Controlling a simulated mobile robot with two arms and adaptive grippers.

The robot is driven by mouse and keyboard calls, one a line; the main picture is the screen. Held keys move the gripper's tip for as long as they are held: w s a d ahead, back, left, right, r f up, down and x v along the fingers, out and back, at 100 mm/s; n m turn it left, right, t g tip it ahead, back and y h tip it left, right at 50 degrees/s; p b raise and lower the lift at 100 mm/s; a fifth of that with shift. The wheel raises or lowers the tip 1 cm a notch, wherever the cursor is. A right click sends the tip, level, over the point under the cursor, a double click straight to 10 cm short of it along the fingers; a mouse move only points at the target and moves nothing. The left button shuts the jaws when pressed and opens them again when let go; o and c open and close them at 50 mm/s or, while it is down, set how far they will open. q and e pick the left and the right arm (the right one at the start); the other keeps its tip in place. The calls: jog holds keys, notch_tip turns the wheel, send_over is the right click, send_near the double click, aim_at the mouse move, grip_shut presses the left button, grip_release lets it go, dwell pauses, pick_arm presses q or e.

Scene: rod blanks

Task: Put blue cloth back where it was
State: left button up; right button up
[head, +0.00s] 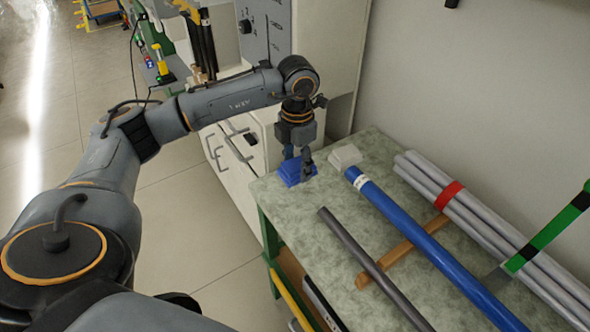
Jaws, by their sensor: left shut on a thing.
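The blue cloth (291,176) is a small folded pad at the far left corner of the workbench (269,203). My left gripper (298,172) points down over it and is shut on it. The cloth is at the level of the bench top; I cannot tell whether it rests on the surface or is just above it. The fingers hide part of the cloth. A white folded cloth (345,156) lies just right of it, close to the gripper. My right gripper is not in view.
On the bench lie a dark grey rod (369,265), a blue rod (425,241) and a bundle of grey tubes (480,217) with a red band, across a wooden strip (405,249). A green and black bar (548,231) crosses the tubes. A white cabinet (237,170) stands behind the bench.

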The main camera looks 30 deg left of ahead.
aim_at(295, 164)
pick_arm(q)
jog(key=shift+w+a+f, duration=0.3)
jog(key=shift+w+f, duration=0.05)
jog(key=shift+f, duration=0.15)
jog(key=shift+w+a+f, duration=0.25)
jog(key=shift+w+f, duration=0.05)
jog(key=shift+f, duration=0.2)
jog(key=shift+w+a+f, duration=0.2)
jog(key=shift+a+f, duration=0.05)
jog(key=shift+f, duration=0.15)
notch_tip(295, 164, down, 3)
jog(key=shift+w+f+p, duration=0.1)
jog(key=shift+f+p, duration=0.05)
jog(key=shift+p, duration=0.45)
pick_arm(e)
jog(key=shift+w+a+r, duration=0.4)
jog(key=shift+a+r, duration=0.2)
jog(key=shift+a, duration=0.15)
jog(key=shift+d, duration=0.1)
pick_arm(q)
jog(key=shift+f, duration=0.15)
jog(key=o, duration=1.1)
jog(key=shift+o, duration=0.2)
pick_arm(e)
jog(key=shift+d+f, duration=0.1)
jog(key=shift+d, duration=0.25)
